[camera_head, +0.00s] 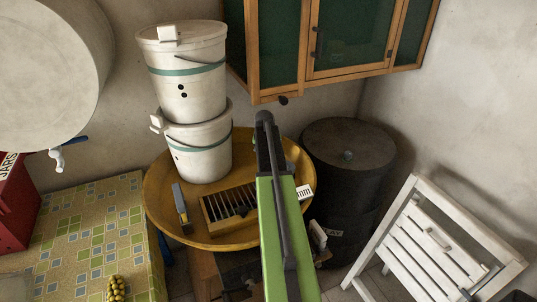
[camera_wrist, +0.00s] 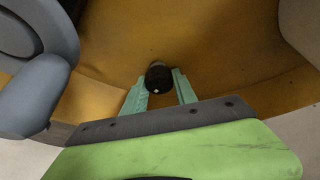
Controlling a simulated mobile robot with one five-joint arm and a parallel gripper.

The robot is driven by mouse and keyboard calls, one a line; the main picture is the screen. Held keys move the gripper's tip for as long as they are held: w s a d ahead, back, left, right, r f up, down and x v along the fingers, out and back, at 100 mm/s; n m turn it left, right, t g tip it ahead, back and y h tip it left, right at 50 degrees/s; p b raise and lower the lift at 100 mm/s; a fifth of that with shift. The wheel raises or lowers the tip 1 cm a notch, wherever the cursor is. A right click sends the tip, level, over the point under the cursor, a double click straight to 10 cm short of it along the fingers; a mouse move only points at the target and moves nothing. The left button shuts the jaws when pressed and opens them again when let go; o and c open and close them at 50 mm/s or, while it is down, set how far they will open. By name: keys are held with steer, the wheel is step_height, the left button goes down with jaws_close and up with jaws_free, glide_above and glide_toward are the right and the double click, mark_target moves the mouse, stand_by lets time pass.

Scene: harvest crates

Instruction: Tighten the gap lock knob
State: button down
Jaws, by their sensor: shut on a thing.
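A round black knob (camera_wrist: 158,80) with a small pale spot shows in the wrist view, between the two teal fingers of my gripper (camera_wrist: 162,75). My gripper is shut on the knob, one finger on each side. An orange-brown wooden surface lies beyond the knob. I cannot tell from these views how tight the knob is.
A round wooden tray (camera_head: 160,222) holds stacked white buckets (camera_head: 190,95), a slotted box (camera_head: 212,221) and a small tool (camera_head: 181,211). A glazed cabinet (camera_head: 300,60) hangs above. A black drum (camera_head: 335,180) and white folding chair (camera_head: 445,250) stand right. A patterned table (camera_head: 90,230) stands left.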

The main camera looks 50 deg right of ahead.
steer(key=shift+w+m+g+h, duration=0.15)
steer(key=shift+m+g, duration=0.4)
steer(key=shift+m, duration=0.9)
steer(key=shift+w+m+g+h, duration=0.1)
steer(key=shift+m+g+h, duration=0.3)
steer(key=shift+m, duration=1.05)
steer(key=shift+s+g, duration=0.1)
steer(key=shift+g, duration=0.15)
steer(key=c, duration=1)
jaws_free()
steer(key=shift+y, duration=0.25)
steer(key=shift+r, duration=0.1)
